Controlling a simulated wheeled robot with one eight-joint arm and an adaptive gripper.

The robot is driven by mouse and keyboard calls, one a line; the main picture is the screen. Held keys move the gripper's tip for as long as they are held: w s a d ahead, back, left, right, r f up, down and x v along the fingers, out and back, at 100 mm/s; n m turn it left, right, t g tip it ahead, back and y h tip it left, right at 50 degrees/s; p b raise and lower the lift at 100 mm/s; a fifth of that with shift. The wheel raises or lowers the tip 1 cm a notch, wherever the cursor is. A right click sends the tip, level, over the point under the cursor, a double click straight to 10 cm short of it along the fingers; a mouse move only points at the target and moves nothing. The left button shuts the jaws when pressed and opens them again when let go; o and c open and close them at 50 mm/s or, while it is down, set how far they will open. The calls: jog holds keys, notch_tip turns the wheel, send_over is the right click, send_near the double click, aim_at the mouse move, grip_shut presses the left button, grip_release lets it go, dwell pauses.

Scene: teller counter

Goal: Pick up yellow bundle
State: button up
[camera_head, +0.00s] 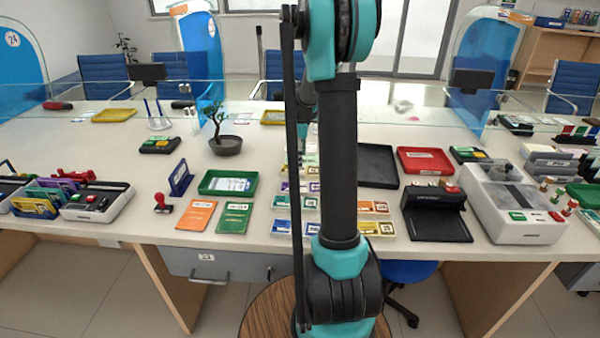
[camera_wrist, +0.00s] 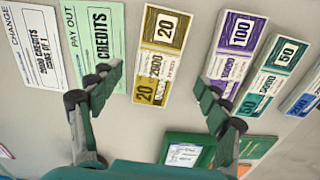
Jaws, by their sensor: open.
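The yellow bundle (camera_wrist: 163,45), marked 20, lies flat on the pale counter in the wrist view, at the upper middle. My gripper (camera_wrist: 161,78) is open, with its two dark green fingers spread to either side of the bundle's lower end in the picture. The fingers hold nothing. I cannot tell how high they are above the counter. In the head view my own arm crosses the middle of the counter and hides my gripper and part of the bundle area.
A purple bundle (camera_wrist: 238,45), a green bundle (camera_wrist: 272,75) and a blue bundle (camera_wrist: 304,98) lie to the right in the wrist view. A pale green pay-out slip (camera_wrist: 98,35) lies to the left. A green tray (camera_head: 228,194) and a potted plant (camera_head: 226,145) stand nearby.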

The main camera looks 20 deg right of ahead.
jog(key=f, duration=0.4)
jog(key=shift+w+f, duration=0.2)
jog(key=shift+w, duration=0.05)
jog(key=c, duration=1.3)
jog(key=shift+r, duration=0.1)
